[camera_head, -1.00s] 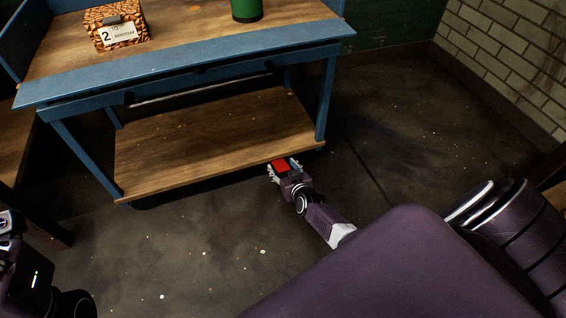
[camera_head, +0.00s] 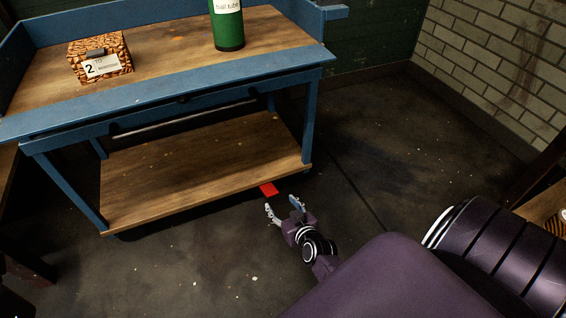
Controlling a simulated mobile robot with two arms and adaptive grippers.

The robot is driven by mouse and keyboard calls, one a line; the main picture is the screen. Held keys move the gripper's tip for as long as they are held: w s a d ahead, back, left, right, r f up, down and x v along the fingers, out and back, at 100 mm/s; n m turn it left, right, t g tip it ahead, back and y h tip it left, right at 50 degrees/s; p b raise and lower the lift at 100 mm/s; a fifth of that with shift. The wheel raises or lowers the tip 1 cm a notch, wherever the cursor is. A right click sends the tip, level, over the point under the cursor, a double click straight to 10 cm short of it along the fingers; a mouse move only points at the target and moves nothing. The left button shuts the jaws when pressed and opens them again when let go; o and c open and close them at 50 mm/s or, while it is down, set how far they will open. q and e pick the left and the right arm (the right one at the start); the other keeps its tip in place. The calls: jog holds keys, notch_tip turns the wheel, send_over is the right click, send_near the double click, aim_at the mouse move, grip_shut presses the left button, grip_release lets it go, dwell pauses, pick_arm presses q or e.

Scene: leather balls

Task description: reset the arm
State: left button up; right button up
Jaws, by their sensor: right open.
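My right gripper (camera_head: 284,209) is open and empty in the head view, low in front of the workbench, with its fingers spread. My left gripper is not in view.
A blue workbench (camera_head: 180,95) with a wooden top and lower shelf (camera_head: 190,170) stands ahead. A patterned box (camera_head: 115,50) and a green tube (camera_head: 228,30) are on its top. Dark floor (camera_head: 180,270) is open in front. A brick wall (camera_head: 495,60) stands at right.

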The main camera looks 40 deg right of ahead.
jog(key=shift+s+a+r, duration=0.1)
jog(key=shift+s+r, duration=0.1)
jog(key=shift+s, duration=0.25)
